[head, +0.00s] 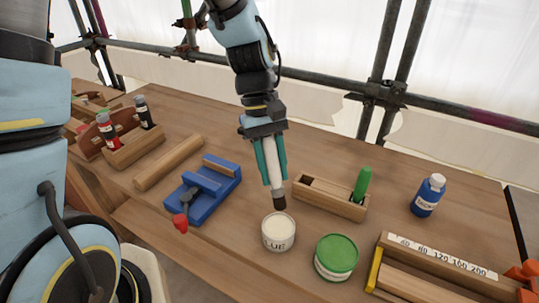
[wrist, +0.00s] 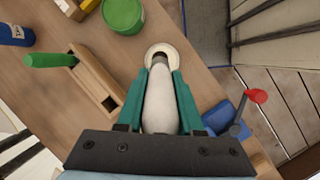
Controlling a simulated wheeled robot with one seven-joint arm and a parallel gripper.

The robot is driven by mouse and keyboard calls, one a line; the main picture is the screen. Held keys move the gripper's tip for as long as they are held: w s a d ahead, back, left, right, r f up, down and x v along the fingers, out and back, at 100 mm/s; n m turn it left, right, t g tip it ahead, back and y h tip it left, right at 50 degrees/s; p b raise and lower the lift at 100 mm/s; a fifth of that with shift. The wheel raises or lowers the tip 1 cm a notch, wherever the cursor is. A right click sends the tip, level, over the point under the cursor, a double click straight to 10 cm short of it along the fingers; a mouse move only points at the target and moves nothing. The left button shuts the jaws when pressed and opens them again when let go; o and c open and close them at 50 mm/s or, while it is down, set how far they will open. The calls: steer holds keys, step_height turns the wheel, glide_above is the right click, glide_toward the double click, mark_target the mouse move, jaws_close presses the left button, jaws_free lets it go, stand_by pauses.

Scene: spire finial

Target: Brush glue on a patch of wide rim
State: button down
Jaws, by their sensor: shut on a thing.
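My gripper (head: 274,178) is shut on a brush (head: 270,165) with a pale handle and a dark tip, which points down. The brush also shows in the wrist view (wrist: 160,105) between the teal fingers. An open white glue pot (head: 278,235), its label partly readable, stands on the bench just below the brush tip. In the wrist view the tip overlaps the mouth of the pot (wrist: 172,51). I cannot tell whether the tip touches anything inside. I cannot make out a part with a wide rim in either view.
A green-lidded tin (head: 337,258) stands right of the pot. A wooden box with a green-handled tool (head: 363,183) is behind it. A blue vise with a red knob (head: 203,190) is at left. A blue bottle (head: 428,196) and a numbered rack (head: 440,257) are at right.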

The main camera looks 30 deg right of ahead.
steer(key=shift+f+b, duration=2.6)
steer(key=shift+f, duration=0.4)
steer(key=shift+f, duration=0.65)
steer(key=shift+r, duration=0.1)
step_height(320, 180, up, 7)
steer(key=p, duration=0.6)
stand_by(0.4)
